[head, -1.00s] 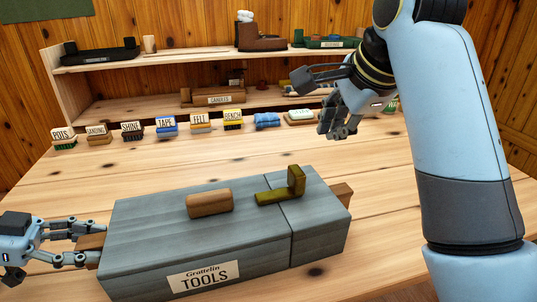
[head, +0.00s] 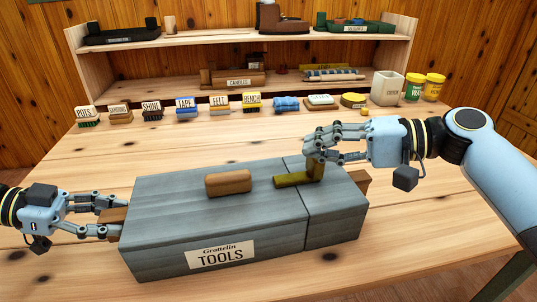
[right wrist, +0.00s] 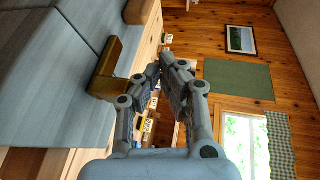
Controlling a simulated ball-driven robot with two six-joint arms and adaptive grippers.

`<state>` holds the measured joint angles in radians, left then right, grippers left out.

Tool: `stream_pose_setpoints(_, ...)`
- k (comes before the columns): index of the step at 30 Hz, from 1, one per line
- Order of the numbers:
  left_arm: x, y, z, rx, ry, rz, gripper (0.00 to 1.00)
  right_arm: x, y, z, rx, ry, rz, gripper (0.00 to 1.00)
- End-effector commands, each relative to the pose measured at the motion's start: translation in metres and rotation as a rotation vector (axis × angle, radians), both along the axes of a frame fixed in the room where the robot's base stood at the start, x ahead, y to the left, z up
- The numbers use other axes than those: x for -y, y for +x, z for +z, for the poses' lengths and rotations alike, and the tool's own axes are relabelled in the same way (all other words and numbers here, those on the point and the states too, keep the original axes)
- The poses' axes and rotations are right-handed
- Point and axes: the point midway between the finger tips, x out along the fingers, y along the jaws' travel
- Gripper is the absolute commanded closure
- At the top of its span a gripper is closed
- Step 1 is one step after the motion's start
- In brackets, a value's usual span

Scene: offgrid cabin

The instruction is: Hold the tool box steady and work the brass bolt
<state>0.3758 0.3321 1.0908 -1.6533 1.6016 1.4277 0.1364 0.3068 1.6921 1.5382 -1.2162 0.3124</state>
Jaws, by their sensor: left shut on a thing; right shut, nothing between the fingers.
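The grey tool box (head: 160,225) labelled "TOOLS" lies on the table, with a wooden block handle (head: 228,183) on its lid. The L-shaped brass bolt (head: 292,180) lies on top near the lid's seam, its upright lug at the right end; it also shows in the right wrist view (right wrist: 108,75). My left gripper (head: 116,215) is shut on the wooden end grip (head: 113,222) at the box's left end. My right gripper (head: 310,140) is shut and empty, its fingers by the top of the bolt's lug. Whether they touch it I cannot tell.
A row of labelled brushes and blocks (head: 186,109) stands behind the box, with a white container (head: 387,88) and yellow-lidded tins (head: 433,86) at the right. A wooden shelf (head: 150,95) stands at the back. Table on both sides of the box is bare.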

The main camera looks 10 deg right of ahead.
Motion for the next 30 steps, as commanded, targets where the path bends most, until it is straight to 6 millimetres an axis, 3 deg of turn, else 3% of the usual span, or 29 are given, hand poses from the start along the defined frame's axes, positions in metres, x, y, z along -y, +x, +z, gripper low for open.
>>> stream_pose_setpoints(9,-0.002,-0.002,-0.005,-0.008,0.009,0.003,1.0,0.117,-0.033,-0.041,0.085,0.192,-0.195,1.0)
stream_pose_setpoints(15,-0.002,-0.002,-0.005,-0.008,0.009,0.002,1.0,0.162,-0.041,-0.051,0.108,0.209,-0.304,1.0)
stream_pose_setpoints(20,-0.002,-0.002,-0.005,-0.008,0.009,0.002,1.0,0.163,-0.035,-0.052,0.116,0.213,-0.327,1.0)
stream_pose_setpoints(30,-0.002,-0.002,-0.005,-0.007,0.009,0.002,1.0,0.112,0.009,-0.05,0.117,0.217,-0.325,1.0)
